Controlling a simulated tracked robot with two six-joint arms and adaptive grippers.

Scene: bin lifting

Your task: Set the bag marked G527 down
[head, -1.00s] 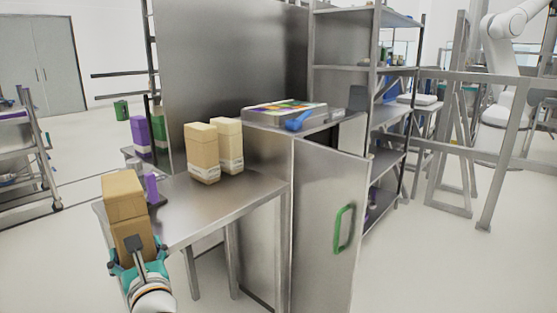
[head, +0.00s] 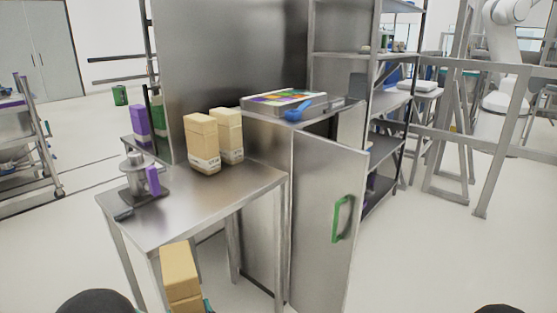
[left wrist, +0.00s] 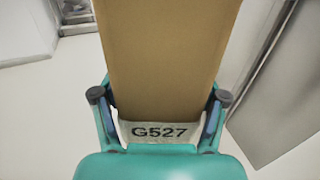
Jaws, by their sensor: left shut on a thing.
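The bag marked G527 is a tan block-shaped bag (head: 181,272) with a white label, low at the bottom of the head view, in front of the steel table's near edge. In the left wrist view the bag (left wrist: 165,60) stands between the fingers, its label reading G527. My left gripper (left wrist: 160,108) is shut on it, with a teal finger on each side. In the head view only a sliver of the teal gripper (head: 207,305) shows. The steel table (head: 215,200) has bare top near its front. My right gripper is not in view.
Two similar tan bags (head: 202,143) (head: 229,135) stand at the table's back. A grey device with a purple part (head: 153,181) stands at its left. A cabinet door with a green handle (head: 342,219) hangs open at right. A tray of coloured pieces (head: 283,97) sits on the cabinet.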

